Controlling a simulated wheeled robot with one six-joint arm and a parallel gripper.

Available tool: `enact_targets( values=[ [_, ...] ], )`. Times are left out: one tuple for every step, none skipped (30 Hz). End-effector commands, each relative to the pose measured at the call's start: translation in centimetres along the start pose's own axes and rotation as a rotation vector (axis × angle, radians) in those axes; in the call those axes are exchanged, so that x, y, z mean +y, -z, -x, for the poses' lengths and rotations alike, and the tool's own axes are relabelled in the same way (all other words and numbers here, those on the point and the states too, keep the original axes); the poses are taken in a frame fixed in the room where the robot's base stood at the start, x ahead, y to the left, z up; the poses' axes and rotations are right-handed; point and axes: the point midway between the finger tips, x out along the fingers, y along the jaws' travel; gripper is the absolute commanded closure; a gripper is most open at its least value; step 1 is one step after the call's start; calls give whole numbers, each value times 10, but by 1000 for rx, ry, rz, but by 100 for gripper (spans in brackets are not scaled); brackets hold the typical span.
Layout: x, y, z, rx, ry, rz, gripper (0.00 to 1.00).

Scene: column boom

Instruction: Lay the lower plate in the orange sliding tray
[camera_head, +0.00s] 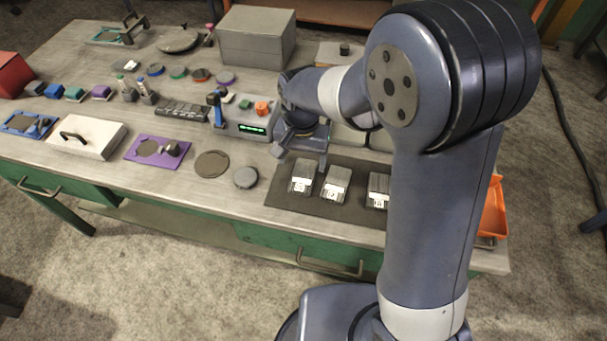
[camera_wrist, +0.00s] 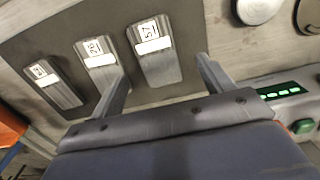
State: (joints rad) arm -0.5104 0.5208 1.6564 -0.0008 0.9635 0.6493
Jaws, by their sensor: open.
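Three grey plates with white number labels lie in a row on a dark mat (camera_head: 285,200). The left one in the head view (camera_head: 301,178) reads 57 in the wrist view (camera_wrist: 160,66). The middle plate (camera_head: 335,190) seems to read 26 and shows in the wrist view (camera_wrist: 101,72). The third plate (camera_head: 378,190) is partly hidden by my arm; its label in the wrist view (camera_wrist: 56,86) is hard to read. My gripper (camera_head: 300,159) is open and empty above the mat, its fingers either side of the 57 plate in view. The orange tray (camera_head: 494,213) is mostly hidden behind my arm.
A grey device with a green display (camera_head: 252,129) stands behind the mat. Two round discs (camera_head: 212,164) (camera_head: 246,177) lie left of it. A purple mat (camera_head: 158,151) and a white lidded box (camera_head: 88,137) are further left. The bench's front edge is close to the plates.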

Motion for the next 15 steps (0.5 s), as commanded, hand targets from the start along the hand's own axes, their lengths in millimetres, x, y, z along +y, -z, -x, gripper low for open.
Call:
enact_targets(
  values=[
    [2, -1, -6, -5, -4, -1, 24],
    [2, -1, -10, -5, -3, -1, 24],
    [4, -2, -17, -6, -4, -1, 24],
    [4, -2, -22, -6, -4, -2, 24],
    [5, -2, -27, -6, -4, -2, 24],
    [4, -2, -32, -5, -3, -1, 24],
    [4, -2, -36, -4, -3, -1, 24],
    [4, -2, -39, -4, -2, -1, 24],
    [4, -2, -42, -3, -2, -1, 24],
    [4, -2, -44, -3, -1, -1, 24],
    [4, -1, -46, -2, -1, -1, 24],
    [4, -1, -47, -2, 0, -1, 24],
    [4, -1, -47, -1, 0, -1, 24],
    [4, -1, -47, -1, 0, -1, 24],
    [4, -1, -47, -1, 0, -1, 24]
  ],
)
